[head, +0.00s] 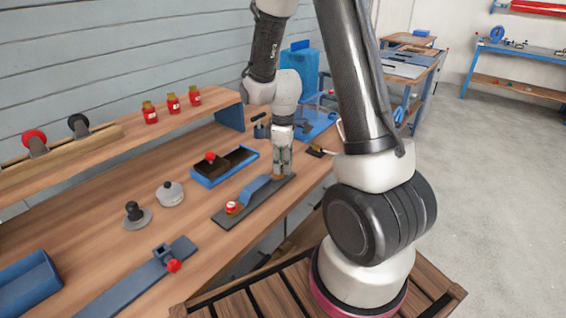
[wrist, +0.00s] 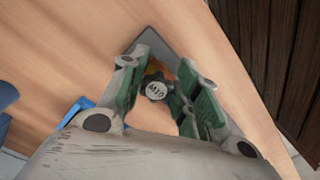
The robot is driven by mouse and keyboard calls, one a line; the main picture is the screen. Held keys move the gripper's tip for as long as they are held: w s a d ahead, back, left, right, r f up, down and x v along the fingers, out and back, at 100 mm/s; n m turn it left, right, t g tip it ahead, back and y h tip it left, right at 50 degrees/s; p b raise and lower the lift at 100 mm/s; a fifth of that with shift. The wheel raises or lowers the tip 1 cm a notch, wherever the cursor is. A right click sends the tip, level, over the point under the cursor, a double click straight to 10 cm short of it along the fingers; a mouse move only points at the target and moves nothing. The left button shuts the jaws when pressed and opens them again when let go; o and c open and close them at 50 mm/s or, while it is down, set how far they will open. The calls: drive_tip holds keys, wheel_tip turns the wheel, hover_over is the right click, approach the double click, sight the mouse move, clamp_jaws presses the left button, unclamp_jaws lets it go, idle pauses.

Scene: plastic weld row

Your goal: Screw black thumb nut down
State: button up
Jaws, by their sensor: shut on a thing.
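The black thumb nut (wrist: 156,91), a dark knob with a pale face marked "M10", sits between the green-padded fingers of my gripper (wrist: 165,76) in the wrist view. In the head view my gripper (head: 281,170) points straight down at the far end of a dark base plate (head: 222,217) and hides the nut there. My gripper is shut on the nut. A blue bar (head: 256,189) lies along the plate, and a red-topped knob (head: 231,207) stands at its near end. The thread under the nut is hidden.
A blue tray (head: 207,182) with a red knob in it is left of the plate. A grey round pot (head: 170,193) and a black-knobbed disc (head: 136,215) stand further left. A blue clamp bar (head: 135,280) lies in front. Red jars (head: 173,103) line the raised shelf.

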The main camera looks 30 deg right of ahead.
drive_tip(key=shift+f, duration=0.25)
drive_tip(key=shift+f, duration=0.2)
drive_tip(key=shift+f, duration=0.4)
idle(0.8)
drive_tip(key=m, duration=0.4)
drive_tip(key=shift+a, duration=0.25)
drive_tip(key=m, duration=0.3)
drive_tip(key=shift+a+m, duration=0.2)
drive_tip(key=shift+m, duration=0.1)
drive_tip(key=m, duration=0.5)
drive_tip(key=shift+w+a, duration=0.1)
drive_tip(key=shift+a, duration=0.2)
drive_tip(key=shift+c, duration=0.2)
drive_tip(key=m, duration=0.6)
drive_tip(key=shift+a+m, duration=0.3)
drive_tip(key=shift+m, duration=0.1)
drive_tip(key=o, duration=0.9)
drive_tip(key=shift+c, duration=0.2)
